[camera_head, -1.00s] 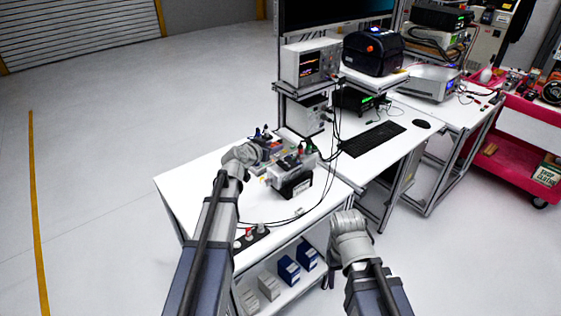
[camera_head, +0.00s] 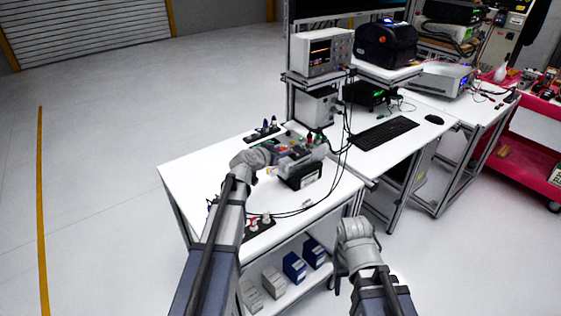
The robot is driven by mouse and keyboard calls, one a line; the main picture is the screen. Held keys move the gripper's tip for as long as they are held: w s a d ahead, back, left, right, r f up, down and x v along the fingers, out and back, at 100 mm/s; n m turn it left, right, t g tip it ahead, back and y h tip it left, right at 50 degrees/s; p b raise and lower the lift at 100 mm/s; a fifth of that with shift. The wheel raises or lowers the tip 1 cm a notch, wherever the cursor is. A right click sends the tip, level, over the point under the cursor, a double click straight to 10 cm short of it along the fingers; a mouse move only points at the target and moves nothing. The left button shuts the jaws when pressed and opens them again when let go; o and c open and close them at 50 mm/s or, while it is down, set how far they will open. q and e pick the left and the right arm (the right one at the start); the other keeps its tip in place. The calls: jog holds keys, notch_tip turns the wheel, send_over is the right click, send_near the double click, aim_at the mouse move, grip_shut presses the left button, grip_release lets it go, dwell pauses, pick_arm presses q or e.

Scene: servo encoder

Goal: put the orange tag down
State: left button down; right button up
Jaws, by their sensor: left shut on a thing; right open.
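My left gripper (camera_head: 264,158) is over the white bench (camera_head: 190,172), at the left side of a grey unit with small coloured parts (camera_head: 298,153). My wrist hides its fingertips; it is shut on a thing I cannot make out. I cannot pick out the orange tag for sure in this view; it may be hidden behind my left wrist. My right gripper (camera_head: 337,277) is open, low in front of the bench's right front corner, apart from the bench top.
A black box with a white label (camera_head: 301,175) stands at the unit's front. Thin black cables cross the bench. A black strip with knobs (camera_head: 258,226) lies at the front edge, and a dark holder (camera_head: 261,134) stands behind. The bench's left part is clear.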

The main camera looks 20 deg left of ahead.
aim_at(280, 166)
pick_arm(q)
jog(key=shift+f+b, duration=0.95)
jog(key=shift+f, duration=0.45)
pick_arm(e)
jog(key=shift+f, duration=1.45)
pick_arm(q)
jog(key=shift+f, duration=0.15)
jog(key=shift+c, duration=2.3)
grip_release()
pick_arm(e)
jog(key=shift+f, duration=0.1)
pick_arm(q)
jog(key=p+v, duration=0.4)
jog(key=v, duration=0.8)
jog(key=shift+r+p, duration=0.3)
jog(key=shift+p, duration=0.05)
pick_arm(e)
notch_tip(280, 166, up, 5)
jog(key=shift+f, duration=0.1)
pick_arm(q)
jog(key=shift+w, duration=0.1)
